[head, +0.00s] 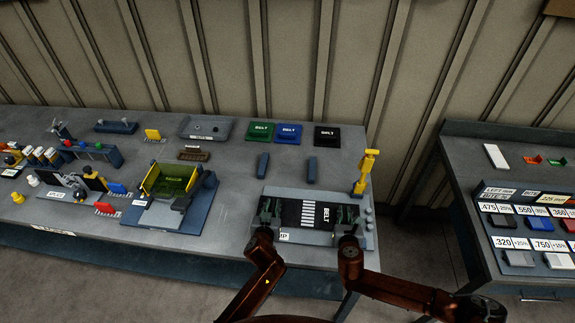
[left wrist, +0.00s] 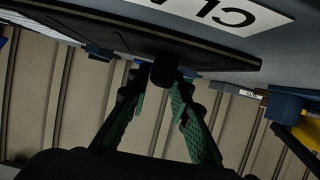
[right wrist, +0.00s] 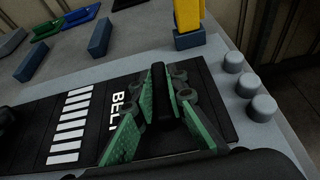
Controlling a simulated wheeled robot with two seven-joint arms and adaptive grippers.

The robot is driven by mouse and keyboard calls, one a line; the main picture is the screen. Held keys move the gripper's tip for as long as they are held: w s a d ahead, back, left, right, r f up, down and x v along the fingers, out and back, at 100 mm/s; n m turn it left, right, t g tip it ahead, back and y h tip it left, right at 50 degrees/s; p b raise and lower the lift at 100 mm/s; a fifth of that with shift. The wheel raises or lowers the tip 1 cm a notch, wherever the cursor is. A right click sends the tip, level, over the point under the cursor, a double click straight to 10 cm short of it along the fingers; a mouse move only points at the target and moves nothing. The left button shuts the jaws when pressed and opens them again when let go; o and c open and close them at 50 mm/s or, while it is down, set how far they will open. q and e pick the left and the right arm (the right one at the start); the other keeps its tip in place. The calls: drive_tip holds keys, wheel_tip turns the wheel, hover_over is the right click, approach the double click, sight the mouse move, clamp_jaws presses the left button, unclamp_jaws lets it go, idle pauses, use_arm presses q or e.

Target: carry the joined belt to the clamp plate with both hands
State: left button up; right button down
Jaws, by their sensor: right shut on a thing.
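The black joined belt (head: 308,213), with white bars and the word BELT, lies flat over the grey clamp plate (head: 290,237). The belt also shows in the right wrist view (right wrist: 88,118). My left gripper (head: 267,212) is at the belt's left end. In the left wrist view its fingertips (left wrist: 160,80) stand apart on either side of a dark round piece under a black edge; contact is unclear.
A yellow post (head: 366,172) stands just behind the plate's right end, near several grey knobs (right wrist: 246,85). Two blue blocks (head: 262,165) stand behind the plate. Green, blue and black belt trays (head: 288,134) lie farther back. A blue fixture with a yellow-green cradle (head: 172,180) is left.

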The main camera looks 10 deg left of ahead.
use_arm(q)
drive_tip(key=o, duration=0.3)
drive_tip(key=shift+d, duration=0.1)
use_arm(e)
drive_tip(key=shift+w+r, duration=0.1)
drive_tip(key=shift+r, duration=0.05)
use_arm(q)
drive_tip(key=shift+f, duration=0.15)
use_arm(e)
drive_tip(key=c, duration=2.3)
unclamp_jaws()
drive_tip(key=o, duration=0.5)
drive_tip(key=shift+c, duration=0.2)
use_arm(q)
drive_tip(key=shift+s, duration=0.15)
